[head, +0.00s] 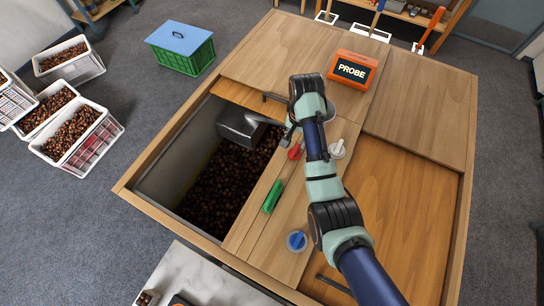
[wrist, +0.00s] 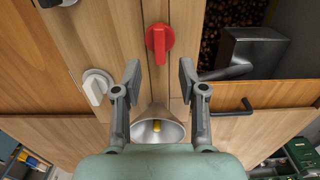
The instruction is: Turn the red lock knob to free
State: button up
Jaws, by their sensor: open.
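The red lock knob (head: 294,152) sits on the wooden strip between the chestnut bin and the right-hand panel. In the wrist view the red knob (wrist: 160,40) has a round base with a bar handle running up and down the picture. My gripper (wrist: 159,76) is open, its two fingers apart and nothing between them. The knob lies just beyond the fingertips in that view, roughly centred between them and not touched. In the head view the gripper is partly hidden by my arm.
A white knob (head: 337,149) sits right of the red one. A metal scoop (head: 241,127) rests at the chestnut bin (head: 168,187). A green handle (head: 272,196) and blue knob (head: 297,241) are nearer. A metal cone (wrist: 158,128) shows between the finger bases. An orange PROBE box (head: 351,69) stands behind.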

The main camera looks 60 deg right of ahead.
aim_at(295, 149)
jog(key=shift+d+f, duration=0.2)
jog(key=shift+f, duration=0.15)
notch_tip(295, 149, down, 7)
jog(key=shift+f, duration=0.1)
grip_shut()
